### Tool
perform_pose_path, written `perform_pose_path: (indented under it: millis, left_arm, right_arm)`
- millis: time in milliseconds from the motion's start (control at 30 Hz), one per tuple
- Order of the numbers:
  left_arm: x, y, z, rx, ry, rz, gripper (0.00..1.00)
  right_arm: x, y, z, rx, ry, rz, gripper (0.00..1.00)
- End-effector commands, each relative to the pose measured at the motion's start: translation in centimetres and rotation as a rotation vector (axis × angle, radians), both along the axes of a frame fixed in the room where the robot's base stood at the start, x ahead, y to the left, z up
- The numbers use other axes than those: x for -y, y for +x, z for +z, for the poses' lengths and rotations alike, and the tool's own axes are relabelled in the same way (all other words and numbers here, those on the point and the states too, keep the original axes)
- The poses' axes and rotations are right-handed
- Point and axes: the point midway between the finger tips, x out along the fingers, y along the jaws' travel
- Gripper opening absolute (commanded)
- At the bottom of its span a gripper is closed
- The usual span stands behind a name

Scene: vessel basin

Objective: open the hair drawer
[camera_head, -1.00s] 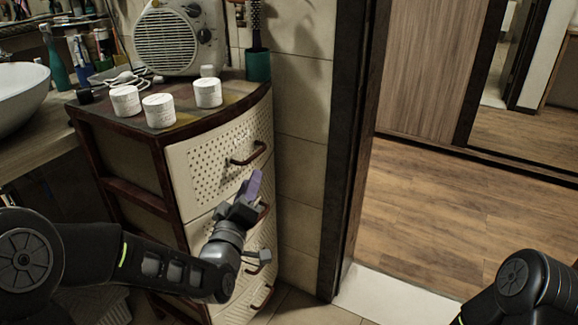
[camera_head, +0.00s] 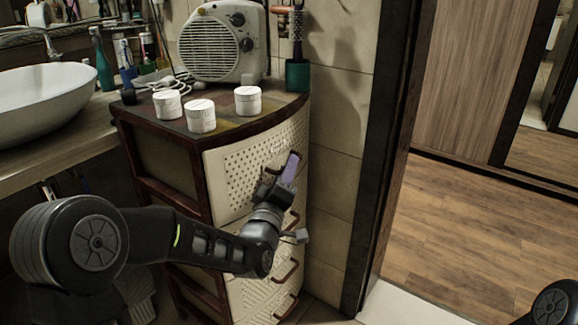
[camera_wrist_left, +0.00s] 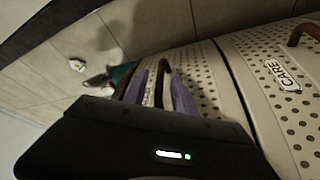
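A cabinet with perforated cream drawers stands ahead in the head view. Its top drawer (camera_head: 235,180) looks shut, and its handle is mostly hidden behind my left gripper (camera_head: 291,168). In the left wrist view, a brown handle (camera_wrist_left: 164,82) on the top drawer front (camera_wrist_left: 200,82) lies between the two purple fingers of my left gripper (camera_wrist_left: 160,88). The fingers are apart, and I cannot tell whether they touch the handle. No label reading "hair" is legible. My right gripper is out of view.
Several white jars (camera_head: 201,115), a fan heater (camera_head: 224,42) and a green cup (camera_head: 297,75) stand on the cabinet top. A washbasin (camera_head: 45,100) is at left. A dark door frame (camera_head: 385,150) stands right of the cabinet, with open wooden floor (camera_head: 470,235) beyond.

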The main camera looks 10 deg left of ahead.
Motion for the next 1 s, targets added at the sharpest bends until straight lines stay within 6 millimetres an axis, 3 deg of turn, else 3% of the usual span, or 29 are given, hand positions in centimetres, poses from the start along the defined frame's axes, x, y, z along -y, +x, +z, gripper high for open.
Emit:
perform_pose_path:
  millis: [167, 433, 833, 1000]
  left_arm:
    - [0.1, 1.5, 0.3, 0.000, 0.000, 0.000, 0.32]
    - [0.1, 1.6, 0.4, 0.000, 0.000, 0.000, 0.32]
    - [0.1, 1.6, 0.4, 0.000, 0.000, 0.000, 0.01]
    - [0.1, 1.6, 0.4, 0.000, 0.000, 0.000, 0.00]
  right_arm:
    - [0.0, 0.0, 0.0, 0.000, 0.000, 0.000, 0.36]
    - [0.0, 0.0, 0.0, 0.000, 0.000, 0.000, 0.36]
    - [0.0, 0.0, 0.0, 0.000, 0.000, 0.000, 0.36]
    - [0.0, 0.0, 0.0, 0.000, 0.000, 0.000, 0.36]
